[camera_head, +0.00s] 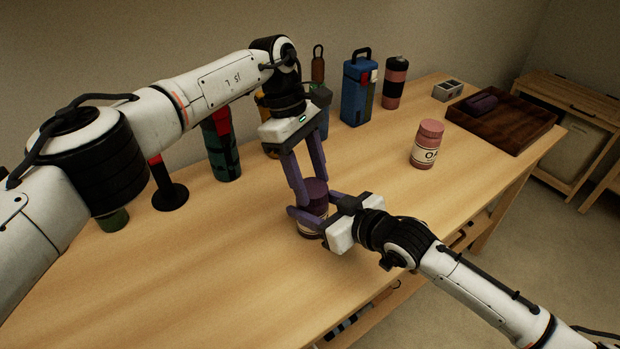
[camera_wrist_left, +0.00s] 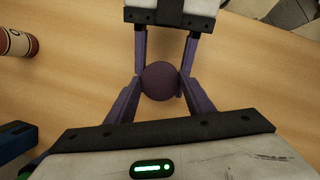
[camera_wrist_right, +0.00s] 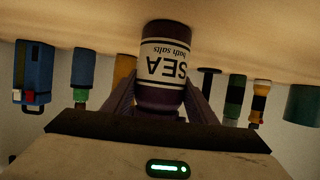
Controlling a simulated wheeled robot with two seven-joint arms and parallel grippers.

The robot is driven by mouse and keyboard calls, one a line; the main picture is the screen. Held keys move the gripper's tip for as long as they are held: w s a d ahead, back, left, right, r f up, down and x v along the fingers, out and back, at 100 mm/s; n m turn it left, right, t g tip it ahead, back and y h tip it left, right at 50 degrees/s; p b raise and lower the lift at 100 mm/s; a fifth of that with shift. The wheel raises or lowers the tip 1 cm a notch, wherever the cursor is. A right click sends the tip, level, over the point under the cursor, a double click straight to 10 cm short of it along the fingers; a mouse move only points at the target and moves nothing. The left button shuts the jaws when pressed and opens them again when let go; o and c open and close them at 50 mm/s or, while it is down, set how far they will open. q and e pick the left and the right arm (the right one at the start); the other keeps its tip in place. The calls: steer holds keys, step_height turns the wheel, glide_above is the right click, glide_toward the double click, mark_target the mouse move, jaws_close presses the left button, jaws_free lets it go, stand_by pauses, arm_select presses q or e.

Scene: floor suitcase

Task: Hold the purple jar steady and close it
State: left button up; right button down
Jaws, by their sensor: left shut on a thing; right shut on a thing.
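The purple jar (camera_head: 313,226) stands upright on the wooden table near its front edge. Its dark purple lid (camera_wrist_left: 160,82) sits on top; I cannot tell how tight it is. In the right wrist view the jar body (camera_wrist_right: 164,62) shows a white "SEA bath salts" label, upside down in the picture. My left gripper (camera_head: 311,186) reaches down from above, shut on the lid. My right gripper (camera_head: 314,212) comes in level from the front right, its fingers shut around the jar. The fingers partly hide the jar in the head view.
A pink jar (camera_head: 425,155) stands apart to the right. A dark wooden tray (camera_head: 527,119) with a purple item lies at the far right. A blue box-shaped bottle (camera_head: 355,95), a pink-and-black bottle (camera_head: 395,85) and a green tumbler (camera_head: 225,160) line the back. The front left tabletop is clear.

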stand_by(0.3)
arm_select(q)
steer(key=o, duration=1)
steer(key=shift+r, duration=0.1)
steer(key=shift+r, duration=2.2)
steer(key=shift+c, duration=0.4)
